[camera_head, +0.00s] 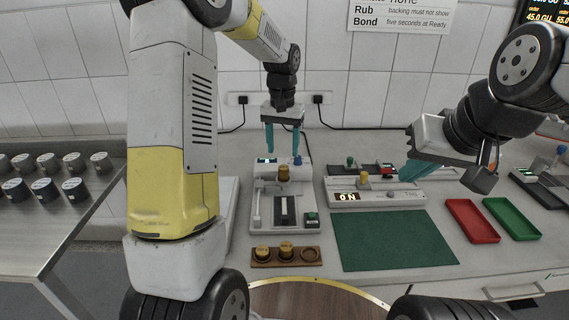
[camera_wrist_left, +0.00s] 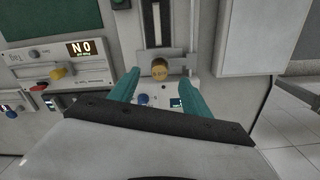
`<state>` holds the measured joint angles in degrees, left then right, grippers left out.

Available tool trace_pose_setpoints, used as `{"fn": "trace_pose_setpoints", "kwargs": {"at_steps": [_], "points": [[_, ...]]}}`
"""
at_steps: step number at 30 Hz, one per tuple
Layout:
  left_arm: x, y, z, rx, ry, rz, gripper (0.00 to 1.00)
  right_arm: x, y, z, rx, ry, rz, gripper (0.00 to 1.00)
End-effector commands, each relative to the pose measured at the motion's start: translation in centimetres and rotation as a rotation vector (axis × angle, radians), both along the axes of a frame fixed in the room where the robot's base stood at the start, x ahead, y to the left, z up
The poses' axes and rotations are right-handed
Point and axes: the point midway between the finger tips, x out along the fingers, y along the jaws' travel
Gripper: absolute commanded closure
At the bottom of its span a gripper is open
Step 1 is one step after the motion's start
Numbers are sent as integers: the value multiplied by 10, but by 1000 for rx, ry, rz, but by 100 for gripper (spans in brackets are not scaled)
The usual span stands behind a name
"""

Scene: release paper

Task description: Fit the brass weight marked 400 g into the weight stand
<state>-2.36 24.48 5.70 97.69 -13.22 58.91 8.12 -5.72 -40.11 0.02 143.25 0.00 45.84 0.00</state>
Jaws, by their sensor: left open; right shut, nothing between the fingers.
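A brass weight (camera_head: 283,173) sits on top of the grey press-like device (camera_head: 262,205). It also shows in the left wrist view (camera_wrist_left: 160,69), where its marking is too small to read surely. My left gripper (camera_head: 283,152) is open and empty, pointing down just behind and above this weight. In the left wrist view its teal fingers (camera_wrist_left: 160,84) spread to either side, with the weight between and just beyond the tips. The wooden weight stand (camera_head: 310,256) lies in front of the device. Brass weights fill its left and middle places; the right place looks empty. My right gripper (camera_head: 410,168) is shut and empty.
A second device with an "ON" display (camera_head: 347,197) stands to the right, near my right gripper. A green mat (camera_head: 390,240), a red tray (camera_head: 471,221) and a green tray (camera_head: 511,218) lie on the bench. Several dark-sided jars (camera_head: 45,190) stand on the left table.

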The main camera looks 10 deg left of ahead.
Motion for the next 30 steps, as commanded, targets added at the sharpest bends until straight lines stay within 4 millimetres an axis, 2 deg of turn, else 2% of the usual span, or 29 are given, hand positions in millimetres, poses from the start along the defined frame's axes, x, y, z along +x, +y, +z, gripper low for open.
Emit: {"fn": "trace_pose_setpoints", "kwargs": {"at_steps": [3,11,21,30], "points": [[6,-1,-12,5,16,-1,44,0,0,0,0,0,0,100],[8,-1,-40,5,18,-1,44,0,0,0,0,0,0,100],[14,-2,-85,5,18,-2,44,0,0,0,0,0,0,100],[15,-2,-88,5,16,-1,46,0,0,0,0,0,0,100]]}}
